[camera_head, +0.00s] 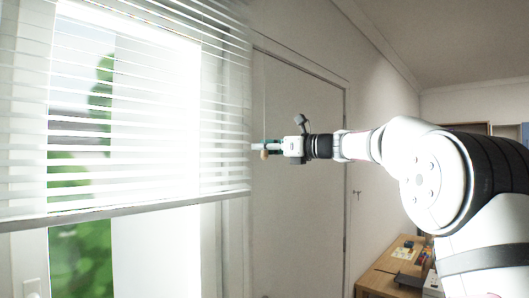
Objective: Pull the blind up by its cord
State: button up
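The white slatted blind (150,120) hangs over the bright window on the left. Its bottom rail (125,210) sits partway down, slightly tilted in the picture, with bare glass below. A thin pale cord (265,95) runs down just right of the blind. A small tan knob (264,154) shows at its lower end. My gripper (262,147) reaches in from the right, with its fingertips at the cord just above or around the knob. The fingers are seen side-on and small, so I cannot tell whether they are closed on the cord.
A pale closed door (298,180) stands behind my gripper. A wooden desk (380,272) with small items is at the lower right, below my arm. The space between the blind and the desk looks clear.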

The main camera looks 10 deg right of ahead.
jog(key=shift+f, duration=0.2)
jog(key=shift+d, duration=0.1)
jog(key=shift+s+d, duration=0.15)
jog(key=shift+d, duration=0.05)
jog(key=v, duration=1.1)
jog(key=shift+s, duration=0.2)
